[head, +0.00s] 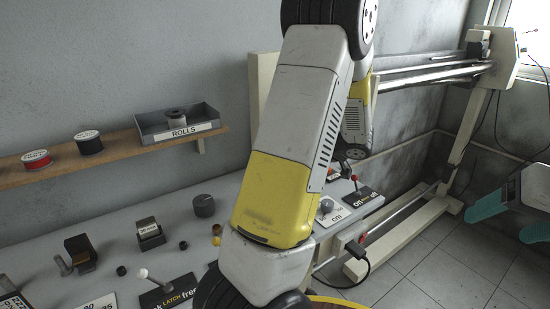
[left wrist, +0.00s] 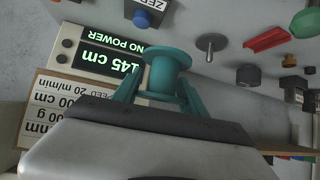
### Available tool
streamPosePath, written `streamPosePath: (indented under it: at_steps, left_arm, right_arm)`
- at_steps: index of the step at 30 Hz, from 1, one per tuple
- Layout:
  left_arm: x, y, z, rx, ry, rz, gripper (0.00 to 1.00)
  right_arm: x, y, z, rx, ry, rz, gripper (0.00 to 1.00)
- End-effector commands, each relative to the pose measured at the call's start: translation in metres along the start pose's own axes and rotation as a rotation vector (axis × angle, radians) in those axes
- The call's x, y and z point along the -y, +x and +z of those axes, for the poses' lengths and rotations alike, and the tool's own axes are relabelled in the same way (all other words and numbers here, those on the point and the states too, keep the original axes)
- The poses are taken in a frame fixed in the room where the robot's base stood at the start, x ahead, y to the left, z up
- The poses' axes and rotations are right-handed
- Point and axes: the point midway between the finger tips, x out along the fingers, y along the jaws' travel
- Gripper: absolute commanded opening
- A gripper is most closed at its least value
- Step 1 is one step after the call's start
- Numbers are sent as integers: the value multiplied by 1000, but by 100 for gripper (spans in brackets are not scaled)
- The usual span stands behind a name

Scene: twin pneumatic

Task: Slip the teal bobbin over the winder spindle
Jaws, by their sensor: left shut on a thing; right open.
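The teal bobbin (left wrist: 166,64) is a flanged spool in the left wrist view. My left gripper (left wrist: 158,86) is shut on it, with one teal finger on each side. A thin metal pin on a round grey disc (left wrist: 210,44), which looks like the winder spindle, stands to the right of the bobbin, apart from it. The height of the bobbin over the bench is hard to tell. In the head view my left gripper and the bobbin do not show. My right gripper (head: 499,226) is open and empty at the right edge, over the floor.
A display box (left wrist: 100,55) reading 145 cm stands beside the bobbin. A blue knob (left wrist: 143,18) and a red part (left wrist: 268,40) are nearby. The shelf (head: 110,150) holds spools and a ROLLS tray (head: 178,133).

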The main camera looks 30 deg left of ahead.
Motion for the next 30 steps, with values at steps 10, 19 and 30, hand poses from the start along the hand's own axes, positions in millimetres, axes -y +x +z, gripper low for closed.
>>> streamPosePath:
  at_steps: [10,19,30]
  left_arm:
    - [106,65,-59,-4,-403,-528,12]
    - [121,68,-65,1,-463,-609,12]
    - [119,69,-60,-1,-459,-606,12]
  right_arm:
    - [0,0,0,0,0,0,71]
    - [0,0,0,0,0,0,71]
    - [0,0,0,0,0,0,71]
